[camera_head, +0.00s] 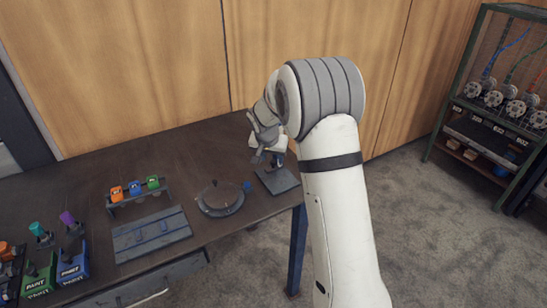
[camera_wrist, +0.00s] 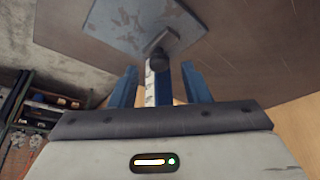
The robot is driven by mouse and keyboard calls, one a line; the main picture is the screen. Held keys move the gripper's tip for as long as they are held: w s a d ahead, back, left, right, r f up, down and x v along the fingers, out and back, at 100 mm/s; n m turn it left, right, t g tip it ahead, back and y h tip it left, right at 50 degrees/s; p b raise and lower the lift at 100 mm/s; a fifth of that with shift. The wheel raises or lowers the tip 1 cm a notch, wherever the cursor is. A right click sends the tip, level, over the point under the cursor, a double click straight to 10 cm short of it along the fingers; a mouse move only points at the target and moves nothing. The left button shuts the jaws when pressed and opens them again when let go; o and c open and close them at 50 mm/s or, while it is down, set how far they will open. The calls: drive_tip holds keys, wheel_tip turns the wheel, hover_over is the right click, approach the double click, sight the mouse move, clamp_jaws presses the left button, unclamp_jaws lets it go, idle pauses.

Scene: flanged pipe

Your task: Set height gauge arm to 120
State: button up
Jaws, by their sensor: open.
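The height gauge stands at the right end of the dark table, with its grey base plate (camera_head: 281,181) showing in the head view and its upper part largely hidden by my arm. In the wrist view the base plate (camera_wrist: 140,25) is at the top, with a pale upright scale (camera_wrist: 150,88) and a dark rounded part (camera_wrist: 158,60) near it. My gripper (camera_wrist: 160,82) is open, its two blue fingers on either side of the scale in that view. Whether they touch it cannot be told. The gauge's reading is not legible.
A round dark device (camera_head: 220,197) with a blue knob sits left of the gauge. A rack of coloured blocks (camera_head: 137,191), a flat grey board (camera_head: 150,235) and paint boxes (camera_head: 73,262) lie further left. A shelf unit (camera_head: 490,95) stands at the right. A wooden wall is behind.

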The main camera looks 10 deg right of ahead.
drive_tip(key=shift+x, duration=0.75)
clamp_jaws()
